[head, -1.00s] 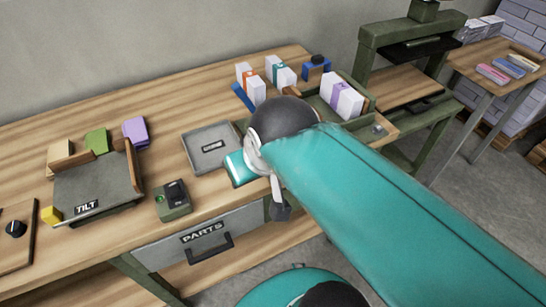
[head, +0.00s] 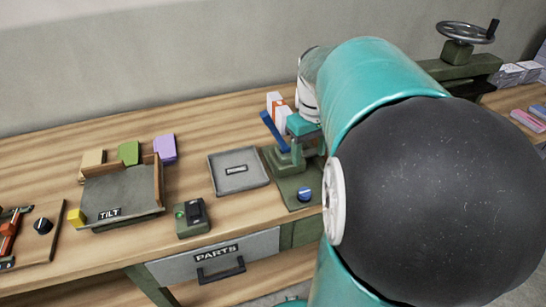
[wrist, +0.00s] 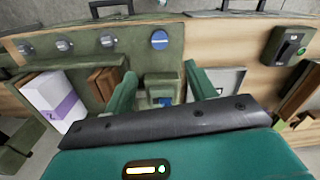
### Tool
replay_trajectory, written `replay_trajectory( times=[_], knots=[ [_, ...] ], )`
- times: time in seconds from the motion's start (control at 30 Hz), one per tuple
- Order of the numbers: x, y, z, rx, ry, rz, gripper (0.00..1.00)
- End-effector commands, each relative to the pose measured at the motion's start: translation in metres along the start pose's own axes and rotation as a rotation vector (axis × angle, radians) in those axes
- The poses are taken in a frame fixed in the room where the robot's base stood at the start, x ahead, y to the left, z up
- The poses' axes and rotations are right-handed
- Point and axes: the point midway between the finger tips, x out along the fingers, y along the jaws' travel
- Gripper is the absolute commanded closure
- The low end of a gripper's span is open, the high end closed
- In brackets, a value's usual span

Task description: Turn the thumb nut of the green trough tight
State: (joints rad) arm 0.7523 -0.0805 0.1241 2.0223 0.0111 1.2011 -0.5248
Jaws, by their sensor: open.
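The green trough (wrist: 40,112) is at the left of the wrist view, with a white block with a purple stripe (wrist: 52,98) and wooden boards (wrist: 104,82) in it. Several grey round knobs (wrist: 107,40) and one blue knob (wrist: 159,40) line the green front there; I cannot tell which is the thumb nut. The blue knob also shows in the head view (head: 304,194). My gripper (wrist: 160,76) is open, its fingers on either side of a green block with a blue part (wrist: 160,88), apart from the knobs. My arm hides the trough in the head view.
A grey tray (head: 240,187), a control box (head: 192,218) and a TILT tray (head: 122,207) stand on the bench to the left. A PARTS drawer (head: 180,266) is below the bench edge.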

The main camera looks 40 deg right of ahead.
Motion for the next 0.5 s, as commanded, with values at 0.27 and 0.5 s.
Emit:
replay_trajectory(
  times=[0.27,0.5],
  knots=[
    [0.046,0.002,0.003,0.007,-0.003,-0.001,0.44],
    [0.093,0.001,0.002,0.006,-0.003,-0.001,0.44]
  ],
)
